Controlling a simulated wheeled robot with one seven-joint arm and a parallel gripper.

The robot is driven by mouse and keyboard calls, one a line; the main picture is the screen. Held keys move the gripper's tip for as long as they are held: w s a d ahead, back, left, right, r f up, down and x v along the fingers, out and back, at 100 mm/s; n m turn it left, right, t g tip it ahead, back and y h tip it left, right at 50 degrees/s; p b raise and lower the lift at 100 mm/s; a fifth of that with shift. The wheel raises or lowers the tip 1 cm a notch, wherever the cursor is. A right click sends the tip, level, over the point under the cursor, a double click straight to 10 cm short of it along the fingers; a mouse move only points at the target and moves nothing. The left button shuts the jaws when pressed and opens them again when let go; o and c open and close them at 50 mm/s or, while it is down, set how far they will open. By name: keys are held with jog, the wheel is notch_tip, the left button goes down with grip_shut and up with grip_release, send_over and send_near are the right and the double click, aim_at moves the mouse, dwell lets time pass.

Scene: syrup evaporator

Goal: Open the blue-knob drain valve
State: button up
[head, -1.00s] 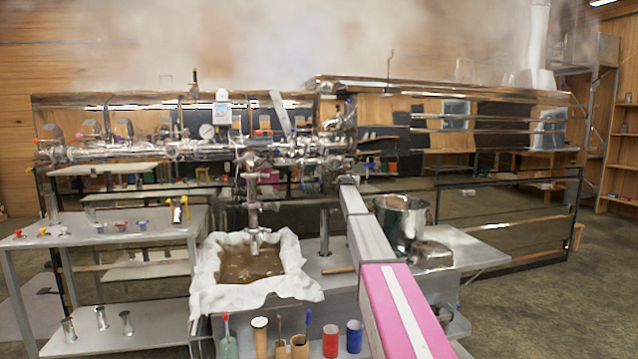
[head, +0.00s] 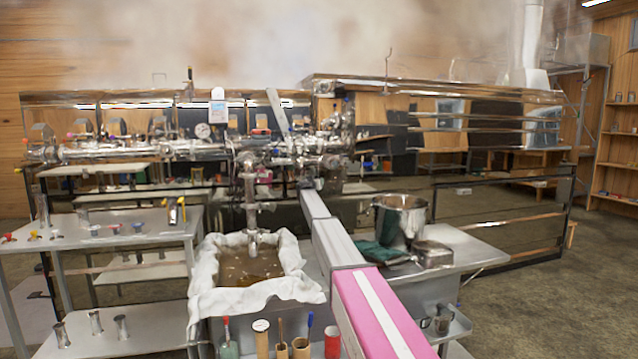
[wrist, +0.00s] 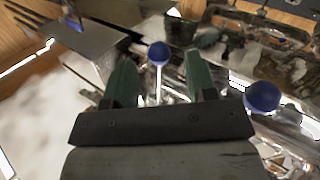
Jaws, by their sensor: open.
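In the wrist view my gripper (wrist: 159,72) has two green fingers, spread apart. A round blue knob (wrist: 159,53) on a thin pale stem shows in the gap between the fingertips, nothing gripped. I cannot tell how deep it sits between them. A second blue knob (wrist: 262,97) is right of the right finger, outside the gap. In the head view my arm reaches forward to the shiny pipe manifold (head: 190,148) on the evaporator's front. The gripper and the knob at its end are too small to make out there. I cannot tell which knob is the drain valve's.
A cloth-lined basin of brown liquid (head: 250,268) stands below the pipes, left of my arm. A metal pot (head: 400,222) and a dark green cloth (head: 380,254) are on the right. A grey bench (head: 130,222) with small coloured-handled parts is at left. Steam hangs above.

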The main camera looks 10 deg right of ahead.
jog(key=x, duration=0.5)
jog(key=shift+w+d, duration=0.1)
jog(key=shift+w, duration=0.05)
grip_shut()
